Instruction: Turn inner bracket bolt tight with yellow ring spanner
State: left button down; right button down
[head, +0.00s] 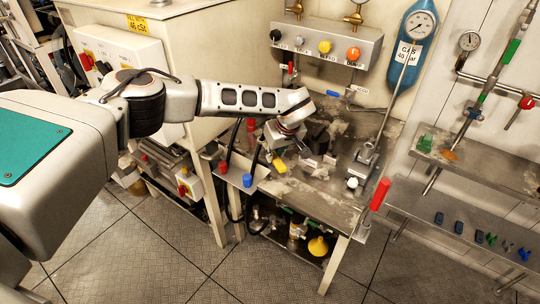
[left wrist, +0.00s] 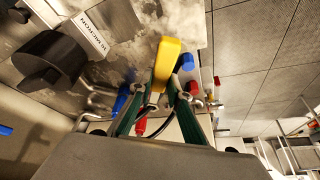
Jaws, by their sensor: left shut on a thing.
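My left gripper (head: 284,152) reaches down over the metal bench from the left. In the left wrist view its two green fingers (left wrist: 167,92) are shut on a yellow piece (left wrist: 168,58), which looks like the handle of the yellow ring spanner. The yellow piece also shows in the head view (head: 280,165), low over the bench near its left edge. The spanner's ring end cannot be made out. Small grey metal brackets (head: 312,162) stand on the bench just right of the gripper. The inner bracket bolt cannot be picked out. My right gripper is not in view.
A dark cylinder (left wrist: 50,62) stands close by in the left wrist view. A red-handled lever (head: 380,194) sticks out at the bench's right edge. Red and blue plugs (head: 248,180) sit left of the bench. A valve panel (head: 326,44) is on the wall behind.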

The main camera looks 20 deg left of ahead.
aim_at(275, 174)
pick_arm(q)
jog(key=shift+f+b, duration=1.05)
jog(key=shift+f, duration=0.7)
dwell(0.4)
jog(key=shift+f+b, duration=0.55)
jog(key=shift+f, duration=0.65)
